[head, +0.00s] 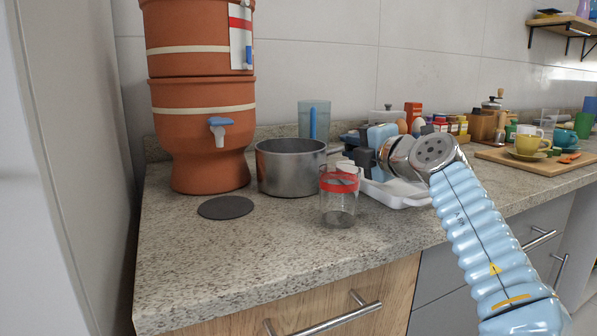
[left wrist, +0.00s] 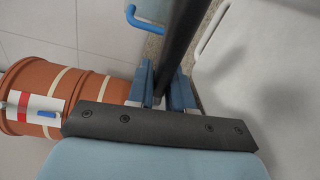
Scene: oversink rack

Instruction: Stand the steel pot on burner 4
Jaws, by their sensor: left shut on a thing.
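The steel pot (head: 285,172) is upright, in front of the tiled wall and right of the clay water filter. It looks to be on the counter or just above it. My left gripper (head: 364,152) is right of the pot at its handle. In the left wrist view the fingers (left wrist: 162,88) are shut on a dark bar (left wrist: 180,45), which appears to be the pot's handle. The pot's body is not clear in that view. No burner marked 4 can be made out. My right gripper is not in view.
A glass jar with a red band (head: 340,200) stands close in front of the handle. The clay filter (head: 200,130) is left, a dark round disc (head: 226,207) before it. A blue tumbler (head: 314,118) is behind; a white tray (head: 400,192) is right. The front-left counter is clear.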

